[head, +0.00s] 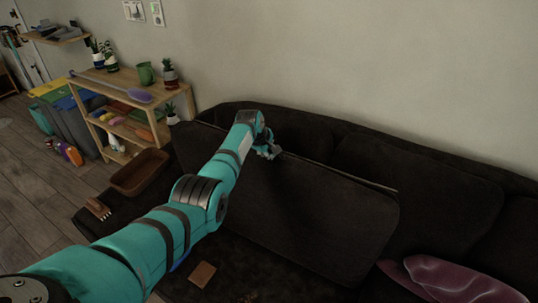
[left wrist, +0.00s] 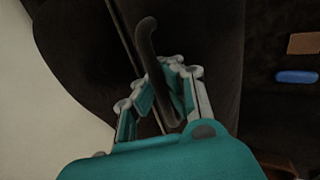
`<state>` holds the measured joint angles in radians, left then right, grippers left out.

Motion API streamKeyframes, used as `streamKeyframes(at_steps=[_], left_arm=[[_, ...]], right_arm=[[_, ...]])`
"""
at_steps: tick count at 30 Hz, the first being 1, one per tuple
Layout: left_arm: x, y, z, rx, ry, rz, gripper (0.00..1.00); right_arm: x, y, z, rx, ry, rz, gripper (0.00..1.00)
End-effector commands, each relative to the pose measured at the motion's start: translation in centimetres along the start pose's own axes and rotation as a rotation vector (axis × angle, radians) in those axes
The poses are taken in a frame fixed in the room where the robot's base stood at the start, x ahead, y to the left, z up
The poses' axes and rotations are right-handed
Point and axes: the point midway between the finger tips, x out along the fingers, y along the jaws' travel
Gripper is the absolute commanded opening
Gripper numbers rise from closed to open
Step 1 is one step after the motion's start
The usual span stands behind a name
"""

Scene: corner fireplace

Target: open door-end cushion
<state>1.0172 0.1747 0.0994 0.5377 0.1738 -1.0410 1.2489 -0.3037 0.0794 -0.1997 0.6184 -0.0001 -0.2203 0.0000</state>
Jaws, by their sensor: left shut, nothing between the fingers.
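The dark door-end cushion (head: 310,215) stands tilted up on the sofa, its broad face toward me and a thin pale line along its upper edge. My left gripper (head: 270,152) is at that upper edge, left of its middle. In the left wrist view, my left gripper (left wrist: 160,90) is shut with nothing held. A dark curved loop (left wrist: 147,45), like a handle, runs down beside and partly behind the fingers; I cannot tell whether they touch it. The cushion's dark surface (left wrist: 215,45) lies right of it. My right gripper is not in view.
Dark back cushions (head: 440,195) stand behind, against the wall. Purple cushions (head: 455,280) lie at lower right. A brown flat piece (head: 202,274), a brush (head: 97,208) and a brown basket (head: 140,172) lie at left. A wooden shelf (head: 120,90) with plants stands beyond.

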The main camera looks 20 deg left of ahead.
Motion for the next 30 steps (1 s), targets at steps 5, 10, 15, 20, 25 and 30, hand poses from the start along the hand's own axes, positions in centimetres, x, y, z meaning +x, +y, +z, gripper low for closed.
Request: streamKeyframes(at_steps=[5, 10, 15, 20, 25, 30], left_arm=[[-0.37, 0.52, -0.14, -0.001, 0.003, 0.01, 0.0], [-0.37, 0.53, -0.14, 0.0, 0.003, 0.011, 0.1], [-0.25, 0.34, -0.08, 0.0, 0.002, 0.007, 0.32], [-0.17, 0.24, -0.04, 0.0, 0.001, 0.005, 0.34], [-0.11, 0.14, -0.01, 0.001, 0.0, 0.003, 0.34], [-0.33, 0.15, 0.0, 0.001, 0.0, 0.003, 0.34]], right_arm=[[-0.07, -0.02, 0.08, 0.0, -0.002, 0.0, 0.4], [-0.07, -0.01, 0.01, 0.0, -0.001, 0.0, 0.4], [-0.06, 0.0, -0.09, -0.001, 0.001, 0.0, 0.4], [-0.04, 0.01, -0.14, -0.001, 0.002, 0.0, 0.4], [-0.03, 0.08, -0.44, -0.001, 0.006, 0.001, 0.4], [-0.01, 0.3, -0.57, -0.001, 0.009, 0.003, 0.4]])
